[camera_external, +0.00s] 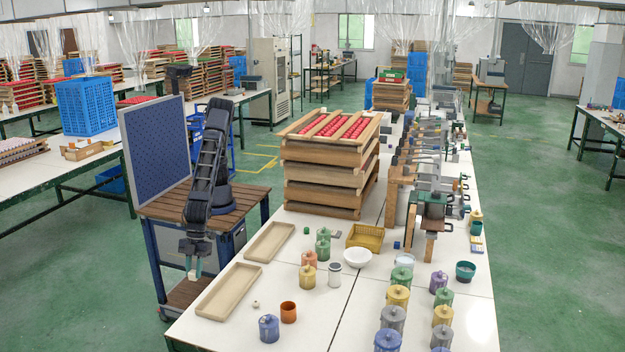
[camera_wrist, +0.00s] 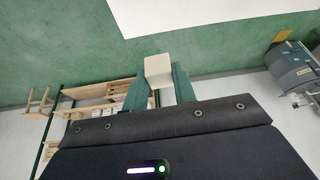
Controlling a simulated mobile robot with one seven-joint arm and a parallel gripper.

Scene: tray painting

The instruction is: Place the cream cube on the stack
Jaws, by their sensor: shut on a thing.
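My gripper (camera_external: 194,266) hangs low at the left, beside the near end of the white table and off its edge. It is shut on a cream cube (camera_external: 193,276). In the wrist view the cream cube (camera_wrist: 158,70) sits between the two green fingertips of my gripper (camera_wrist: 157,88), its upper part sticking out past them. Small single cubes lie on the table: a green cube (camera_external: 306,230) and a blue cube (camera_external: 396,245). I cannot make out a stack of cubes. A tall stack of wooden trays (camera_external: 322,190) stands farther back on the table.
Two shallow beige trays (camera_external: 229,291) lie at the table's left edge, near my gripper. A small white piece (camera_external: 256,304), an orange cup (camera_external: 288,312) and a blue canister (camera_external: 269,328) stand nearby. Several canisters, a white bowl (camera_external: 358,258) and a yellow basket (camera_external: 365,237) fill the middle.

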